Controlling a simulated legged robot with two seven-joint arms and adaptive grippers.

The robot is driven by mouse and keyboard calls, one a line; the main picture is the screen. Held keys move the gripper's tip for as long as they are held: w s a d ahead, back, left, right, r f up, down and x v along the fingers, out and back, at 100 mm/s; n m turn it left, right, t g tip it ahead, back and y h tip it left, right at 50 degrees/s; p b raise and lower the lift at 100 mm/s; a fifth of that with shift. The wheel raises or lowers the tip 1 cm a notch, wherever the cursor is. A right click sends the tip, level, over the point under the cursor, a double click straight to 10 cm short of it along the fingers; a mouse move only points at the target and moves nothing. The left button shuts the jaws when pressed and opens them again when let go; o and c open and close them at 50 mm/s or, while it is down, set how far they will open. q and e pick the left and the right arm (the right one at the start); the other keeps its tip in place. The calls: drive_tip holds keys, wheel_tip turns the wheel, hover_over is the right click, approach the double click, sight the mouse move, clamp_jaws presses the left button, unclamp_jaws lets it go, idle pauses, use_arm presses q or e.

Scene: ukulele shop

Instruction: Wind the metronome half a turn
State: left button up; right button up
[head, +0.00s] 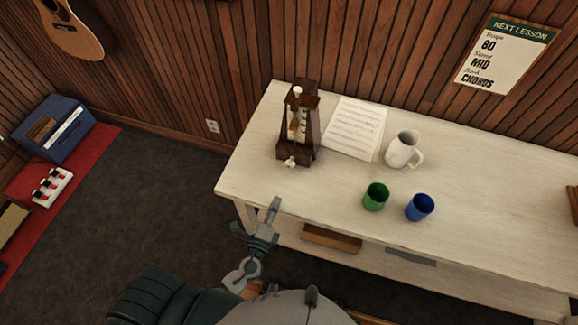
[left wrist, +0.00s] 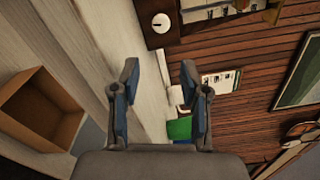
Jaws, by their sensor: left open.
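The dark wooden metronome (head: 311,152) stands upright near the left end of the pale table. Its cream winding key (head: 291,162) sticks out low on the side facing me. In the left wrist view the key (left wrist: 161,22) shows as a round pale knob on the dark metronome base (left wrist: 155,40), at the top. My left gripper (head: 257,214) is in front of the table's near edge, apart from the key and below it in the picture. Its fingers also show in the left wrist view (left wrist: 164,76), spread and empty. My right gripper is not in view.
A music sheet (head: 355,128), white jug (head: 401,151), green cup (head: 376,197) and blue cup (head: 420,207) are on the table (head: 480,193) right of the metronome. A wooden box (head: 331,239) sits beneath the tabletop. The tabletop's front left is clear.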

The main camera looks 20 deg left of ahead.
use_arm(q)
drive_tip(key=p, duration=0.2)
approach(290, 166)
drive_tip(key=w, duration=0.3)
drive_tip(key=shift+w+r, duration=0.25)
drive_tip(key=shift+w, duration=0.1)
drive_tip(key=w, duration=0.6)
drive_tip(key=shift+d+f, duration=0.1)
drive_tip(key=shift+f, duration=0.1)
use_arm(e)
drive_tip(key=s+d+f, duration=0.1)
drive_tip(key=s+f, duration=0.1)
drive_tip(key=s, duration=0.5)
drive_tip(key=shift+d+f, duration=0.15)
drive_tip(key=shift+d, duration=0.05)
